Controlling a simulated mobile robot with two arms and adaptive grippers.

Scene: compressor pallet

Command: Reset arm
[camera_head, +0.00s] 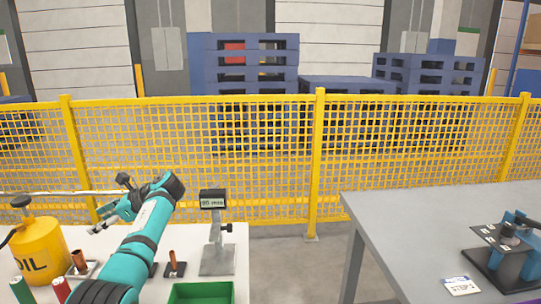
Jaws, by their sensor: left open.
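My left arm, teal with black joints, reaches in from the bottom left over the white table (240,262). Its gripper (101,217) is open, with its fingers pointing left and nothing seen between them. It is above the back part of the table, right of the yellow oil can (38,250) and apart from it. The arm hides part of the table top. My right gripper is not in view.
A grey table (420,225) at right holds a blue-black fixture (505,250). A yellow mesh fence (250,150) stands behind.

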